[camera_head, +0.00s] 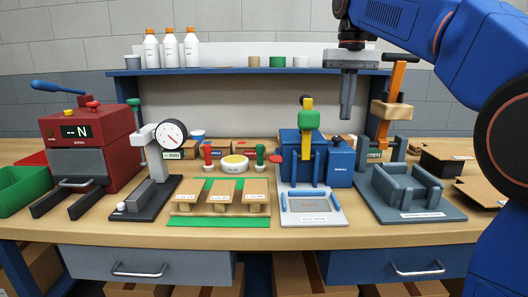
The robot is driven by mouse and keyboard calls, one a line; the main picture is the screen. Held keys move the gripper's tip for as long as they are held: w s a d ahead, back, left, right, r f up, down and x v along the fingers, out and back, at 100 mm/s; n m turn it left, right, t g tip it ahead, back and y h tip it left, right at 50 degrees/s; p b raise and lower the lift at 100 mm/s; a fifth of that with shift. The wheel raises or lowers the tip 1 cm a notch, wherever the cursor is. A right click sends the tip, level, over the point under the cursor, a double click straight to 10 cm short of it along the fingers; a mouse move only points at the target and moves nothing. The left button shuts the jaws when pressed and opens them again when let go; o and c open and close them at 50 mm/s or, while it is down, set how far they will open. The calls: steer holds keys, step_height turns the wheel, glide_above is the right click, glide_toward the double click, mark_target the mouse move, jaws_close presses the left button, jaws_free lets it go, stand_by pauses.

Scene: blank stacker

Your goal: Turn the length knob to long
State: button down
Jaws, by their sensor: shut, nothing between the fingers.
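No label marking a length knob is readable at this size. A small dark knob (337,140) sits on top of the smaller blue box of the blue machine (301,146), right of the bench's middle. Which way it points cannot be told. My gripper (347,116) hangs straight down from the blue arm, shut and empty. In the picture it is just above the dark knob, with a small gap between. The blue machine also has a yellow upright with a green block (308,119) and a red knob (275,158) at its left side.
A red machine (88,144) and a dial gauge (168,136) stand left. Wooden pieces lie on a green-striped board (220,212). A grey cradle fixture (408,188) and an orange upright (394,94) stand right. A shelf (220,71) with bottles runs behind.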

steer(key=shift+d+f, duration=0.15)
steer(key=shift+f, duration=1.55)
steer(key=shift+d+f, duration=0.15)
steer(key=shift+f, duration=1.5)
steer(key=shift+w+a, duration=0.1)
steer(key=shift+a, duration=1.1)
steer(key=shift+s+a, duration=0.15)
steer(key=shift+s, duration=0.15)
step_height(320, 180, up, 6)
steer(key=shift+s, duration=0.1)
